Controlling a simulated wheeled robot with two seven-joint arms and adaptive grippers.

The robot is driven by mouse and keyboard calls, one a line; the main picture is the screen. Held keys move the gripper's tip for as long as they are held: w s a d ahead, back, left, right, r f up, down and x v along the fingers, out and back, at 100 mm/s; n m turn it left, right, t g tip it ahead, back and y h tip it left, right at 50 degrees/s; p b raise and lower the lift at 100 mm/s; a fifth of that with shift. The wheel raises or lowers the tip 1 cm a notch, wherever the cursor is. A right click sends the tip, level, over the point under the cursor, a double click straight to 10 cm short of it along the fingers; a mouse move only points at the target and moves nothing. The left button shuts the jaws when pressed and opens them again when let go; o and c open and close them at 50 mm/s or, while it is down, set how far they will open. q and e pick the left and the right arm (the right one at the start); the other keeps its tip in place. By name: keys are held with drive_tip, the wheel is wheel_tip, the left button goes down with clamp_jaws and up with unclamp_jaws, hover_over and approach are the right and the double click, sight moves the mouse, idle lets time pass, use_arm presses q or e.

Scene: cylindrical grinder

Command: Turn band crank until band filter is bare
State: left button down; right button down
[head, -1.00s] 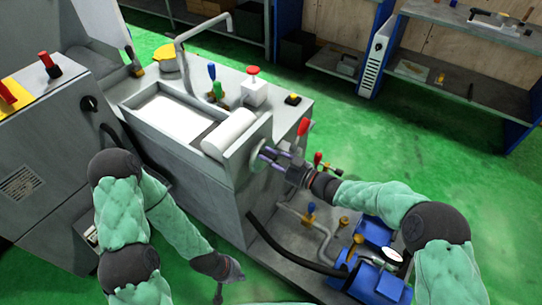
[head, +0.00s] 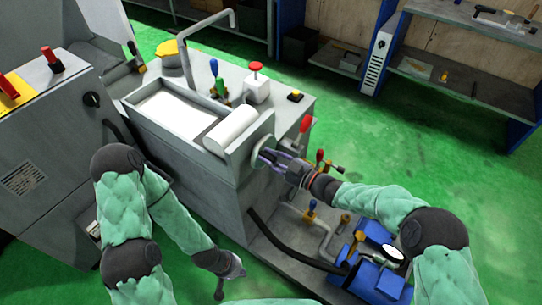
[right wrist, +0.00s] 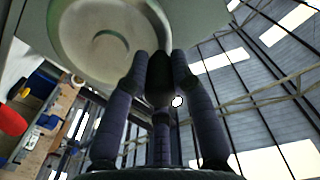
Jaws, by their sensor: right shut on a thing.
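The band crank (head: 261,146) is a pale round disc on the right end wall of the grey machine's filter trough. My right gripper (head: 268,156) is at the disc, its dark purple fingers shut on the crank's handle. The band filter (head: 175,112) shows as a white sheet lying in the trough, beside a white roll (head: 231,128). My left gripper (head: 225,282) hangs low near the floor, away from the machine; its fingers are unclear.
A red-knobbed lever (head: 305,124) stands close above my right gripper. Small valves (head: 320,158), pipes and blue pumps (head: 375,280) lie below my right arm. Green floor to the right is clear.

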drive_tip(key=shift+s+a+f+n, duration=0.3)
drive_tip(key=shift+s+f+n, duration=0.15)
drive_tip(key=shift+n, duration=0.6)
drive_tip(key=shift+s+a+f+n, duration=0.3)
drive_tip(key=shift+f+n, duration=0.15)
drive_tip(key=shift+n, duration=0.6)
drive_tip(key=shift+f, duration=0.15)
drive_tip(key=c, duration=1.1)
unclamp_jaws()
drive_tip(key=shift+o, duration=0.2)
drive_tip(key=shift+d, duration=0.15)
drive_tip(key=v, duration=1.2)
drive_tip(key=shift+w, duration=0.1)
